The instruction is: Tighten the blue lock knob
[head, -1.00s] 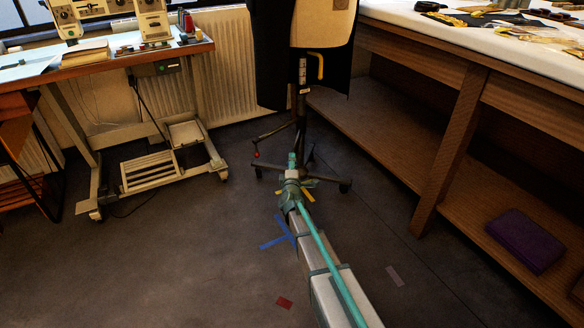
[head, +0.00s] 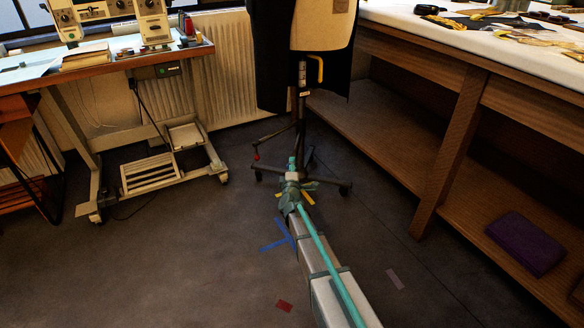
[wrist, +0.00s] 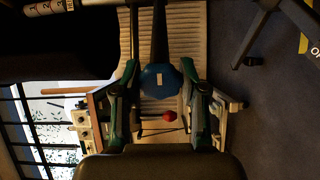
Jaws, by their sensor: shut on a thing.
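The blue lock knob (wrist: 160,79) shows in the wrist view, faceted, with a small pale label on its face. It sits at the dark post of the dress-form stand (head: 301,120). My gripper (wrist: 159,72) has one teal finger on each side of the knob and is shut on it. In the head view my gripper (head: 292,165) is low at the stand, just above its legs, and the knob is hidden there. A red ball (wrist: 170,116) shows below the knob in the wrist view.
The stand's wheeled legs (head: 335,185) spread close around my gripper. A wooden workbench (head: 448,150) with a low shelf stands right. A machine table (head: 130,60) and a white radiator (head: 228,70) stand left and behind.

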